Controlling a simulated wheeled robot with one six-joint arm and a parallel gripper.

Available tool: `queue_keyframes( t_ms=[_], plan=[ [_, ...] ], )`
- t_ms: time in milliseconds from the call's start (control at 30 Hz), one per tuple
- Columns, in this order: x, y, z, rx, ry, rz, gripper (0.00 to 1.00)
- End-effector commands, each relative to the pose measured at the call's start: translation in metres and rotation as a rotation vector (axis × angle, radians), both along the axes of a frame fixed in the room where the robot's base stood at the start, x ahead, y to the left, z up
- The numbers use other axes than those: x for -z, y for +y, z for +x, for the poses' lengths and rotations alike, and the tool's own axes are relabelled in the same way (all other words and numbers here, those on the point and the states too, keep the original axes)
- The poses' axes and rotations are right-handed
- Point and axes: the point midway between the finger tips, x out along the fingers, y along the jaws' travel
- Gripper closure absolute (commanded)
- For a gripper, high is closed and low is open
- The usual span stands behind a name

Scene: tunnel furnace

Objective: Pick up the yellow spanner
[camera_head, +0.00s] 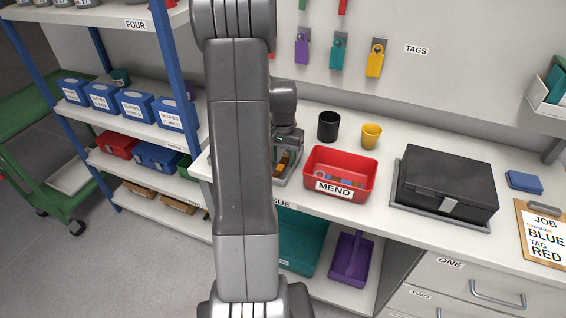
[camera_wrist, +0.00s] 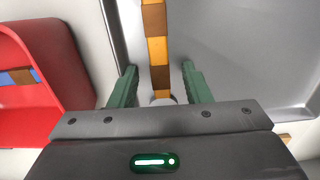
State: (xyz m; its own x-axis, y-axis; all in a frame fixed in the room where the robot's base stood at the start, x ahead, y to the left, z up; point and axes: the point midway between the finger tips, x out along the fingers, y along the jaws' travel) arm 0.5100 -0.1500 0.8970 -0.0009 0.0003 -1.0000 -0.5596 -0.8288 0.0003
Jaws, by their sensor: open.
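A long bar with yellow-orange and brown bands (camera_wrist: 155,48) lies over the grey tray (camera_wrist: 222,45) in the wrist view. It looks like the handle of the yellow spanner, and its far end is out of frame. A grey rounded end shows near the palm. My gripper (camera_wrist: 159,72) is open, with one green finger on each side of the bar and gaps between. In the head view my gripper (camera_head: 284,158) is low over the tray (camera_head: 294,178), left of the red bin. A small orange-brown part shows there; my arm hides the rest.
The red MEND bin (camera_head: 340,174) with small blocks stands close beside the tray. A black cup (camera_head: 328,126), a yellow cup (camera_head: 371,136) and a black case (camera_head: 448,184) stand on the bench. Shelves with blue boxes (camera_head: 134,104) are at the left.

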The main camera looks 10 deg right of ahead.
Motion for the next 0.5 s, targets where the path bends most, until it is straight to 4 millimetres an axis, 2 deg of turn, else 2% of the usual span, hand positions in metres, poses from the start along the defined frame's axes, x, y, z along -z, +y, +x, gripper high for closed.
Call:
queue_keyframes(
  t_ms=[167, 400, 500],
  plan=[
    [0.0001, -0.0001, 0.0000, 0.000, -0.001, -0.001, 0.56],
    [-0.0002, -0.0002, 0.0001, 0.000, -0.001, -0.001, 1.00],
    [-0.0006, -0.0002, 0.0003, 0.000, -0.001, 0.000, 1.00]
  ],
)
